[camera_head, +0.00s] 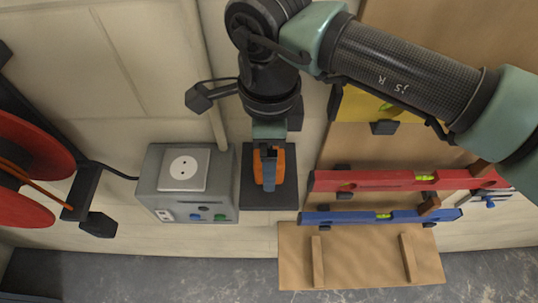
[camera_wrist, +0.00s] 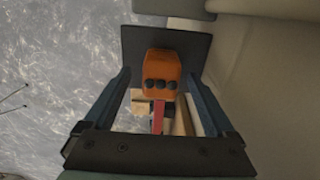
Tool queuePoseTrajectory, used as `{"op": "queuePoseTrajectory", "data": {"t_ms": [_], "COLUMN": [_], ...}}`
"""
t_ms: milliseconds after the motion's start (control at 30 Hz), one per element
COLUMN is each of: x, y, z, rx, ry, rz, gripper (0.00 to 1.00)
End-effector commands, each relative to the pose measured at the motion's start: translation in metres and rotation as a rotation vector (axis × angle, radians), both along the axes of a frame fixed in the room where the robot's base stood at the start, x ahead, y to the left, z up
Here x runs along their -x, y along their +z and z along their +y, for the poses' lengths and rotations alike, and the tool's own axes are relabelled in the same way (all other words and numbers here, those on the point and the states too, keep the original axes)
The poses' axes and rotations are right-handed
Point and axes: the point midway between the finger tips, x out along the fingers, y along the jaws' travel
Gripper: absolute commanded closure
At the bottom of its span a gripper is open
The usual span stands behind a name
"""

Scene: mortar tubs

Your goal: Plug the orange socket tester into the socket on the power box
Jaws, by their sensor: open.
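The orange socket tester (camera_head: 280,165) stands on a dark square plate in the head view, partly hidden behind my gripper (camera_head: 268,172). In the wrist view the tester (camera_wrist: 162,70) shows its orange body with several dark round spots, between the two fingers of my gripper (camera_wrist: 160,88). The fingers are open, with a gap visible on both sides of the tester. The grey power box (camera_head: 158,205) is just left of the plate in the head view. Its white socket (camera_head: 184,168) has two dark holes and faces up and toward the camera.
The dark plate (camera_head: 268,203) is right beside the power box. A red level (camera_head: 390,181) and a blue level (camera_head: 345,217) hang to the right, above a wooden board (camera_head: 360,262). A red cable reel (camera_head: 28,165) is at the far left, with a black cable reaching the box.

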Motion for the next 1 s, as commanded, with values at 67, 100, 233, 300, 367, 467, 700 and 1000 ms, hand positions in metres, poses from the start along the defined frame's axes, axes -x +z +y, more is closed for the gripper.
{"op": "queuePoseTrajectory", "data": {"t_ms": [67, 100, 233, 300, 367, 467, 700, 1000], "x": [0.000, 0.000, 0.000, -0.001, -0.001, -0.001, -0.001, -0.001], "y": [-0.008, -0.012, -0.018, -0.018, -0.018, -0.018, -0.017, -0.017], "z": [0.001, 0.001, 0.001, 0.001, 0.001, 0.001, 0.001, 0.001], "rx": [-0.001, -0.002, 0.000, 0.000, 0.000, 0.000, 0.000, 0.000], "ry": [0.000, 0.000, 0.000, 0.000, 0.000, 0.000, 0.000, 0.000], "rz": [0.002, 0.002, -0.001, -0.001, -0.001, -0.001, -0.001, -0.001], "gripper": [0.10, 0.10, 0.10, 0.10, 0.10, 0.10, 0.46, 0.94]}}
